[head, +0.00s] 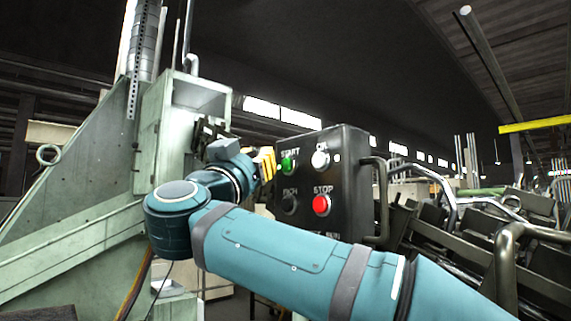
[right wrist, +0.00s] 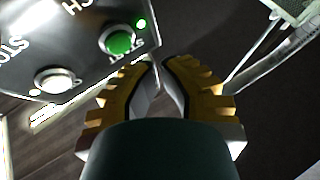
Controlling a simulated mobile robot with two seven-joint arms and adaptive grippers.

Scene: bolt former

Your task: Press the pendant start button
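The black pendant box (head: 342,185) faces me in the head view. Its green START button (head: 288,165) is at the upper left of the panel and also shows in the right wrist view (right wrist: 120,41). My right gripper (head: 268,162) is just left of the START button in the head view. In the right wrist view its yellow fingers (right wrist: 160,68) are closed together at the tips with nothing between them. The tips appear beside and below the green button, apart from it in that picture; exact depth is unclear. My left gripper is in neither view.
The panel also holds a white button (head: 320,159), a red STOP button (head: 321,205) and a dark inch button (head: 289,204). A dark bar handle (head: 381,200) is on the pendant's right. A green machine frame (head: 75,200) stands left; metal machinery (head: 470,235) fills the right.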

